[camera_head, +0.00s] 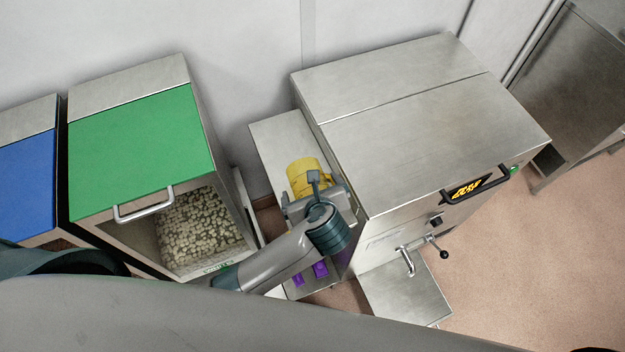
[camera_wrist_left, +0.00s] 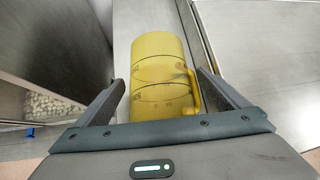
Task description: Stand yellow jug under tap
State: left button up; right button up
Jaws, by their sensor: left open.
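The yellow jug (camera_head: 306,172) stands on the narrow steel side shelf left of the big steel machine. In the left wrist view the yellow jug (camera_wrist_left: 160,75) lies between the fingers of my left gripper (camera_wrist_left: 165,105), its handle towards the right finger. My left gripper (camera_head: 312,188) is open around the jug, and gaps show beside it. The tap (camera_head: 408,262) sticks out of the machine's front, with a black-knobbed lever beside it. A steel plate (camera_head: 405,297) lies below the tap with nothing on it. My right gripper is not in view.
The steel machine (camera_head: 420,120) stands directly right of the jug. Purple items (camera_head: 320,269) sit at the shelf's front end, near my left arm. A green-lidded bin (camera_head: 140,145) of pale pellets and a blue-lidded bin (camera_head: 25,185) stand left. Floor is clear at right.

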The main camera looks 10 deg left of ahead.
pick_arm(q)
jog(key=shift+x, duration=1.35)
jog(key=c, duration=1.3)
jog(key=shift+r, duration=0.1)
notch_tip(320, 180, up, 9)
jog(key=shift+r+b, duration=0.1)
jog(key=shift+b, duration=0.7)
jog(key=shift+r, duration=0.35)
